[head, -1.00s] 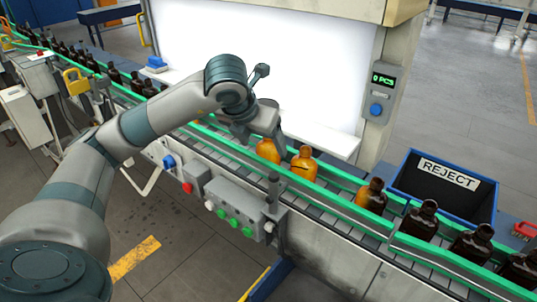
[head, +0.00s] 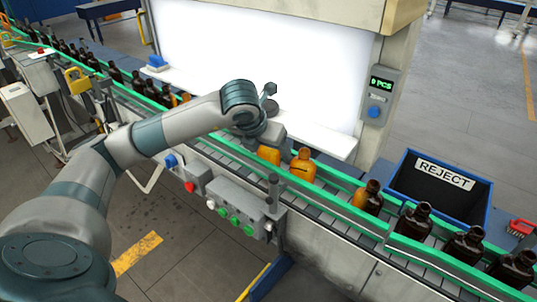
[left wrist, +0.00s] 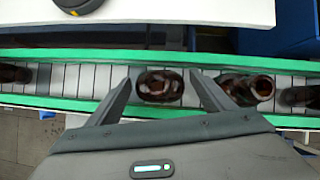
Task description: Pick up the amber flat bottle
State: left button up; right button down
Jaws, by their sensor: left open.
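My left gripper (head: 272,139) hangs over the conveyor, pointing down. In the left wrist view its fingers (left wrist: 164,98) are open, one on each side of a dark amber bottle (left wrist: 160,86) with a broad, flattened outline. The bottle looks ungripped, with small gaps to the fingers. In the head view an amber bottle (head: 268,155) stands upright just under the gripper, its top partly hidden. Another amber bottle (head: 302,167) stands just right of it. In the wrist view a neighbouring bottle (left wrist: 247,88) is close by the right finger. My right gripper is not in view.
Several darker bottles (head: 413,221) stand in line along the belt, between green guide rails (head: 335,174). A bright light panel (head: 270,70) rises behind the belt. A blue REJECT bin (head: 402,185) stands at the right, and a control box (head: 232,207) sits in front.

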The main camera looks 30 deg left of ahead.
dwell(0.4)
pick_arm(q)
jog(key=c, duration=1.2)
jog(key=shift+r, duration=0.1)
jog(key=shift+w+r+b, duration=0.1)
jog(key=shift+r+b, duration=0.25)
jog(key=shift+r, duration=0.15)
notch_tip(320, 180, up, 8)
jog(key=shift+f+b, duration=0.15)
jog(key=shift+b, duration=1)
jog(key=shift+r, duration=0.55)
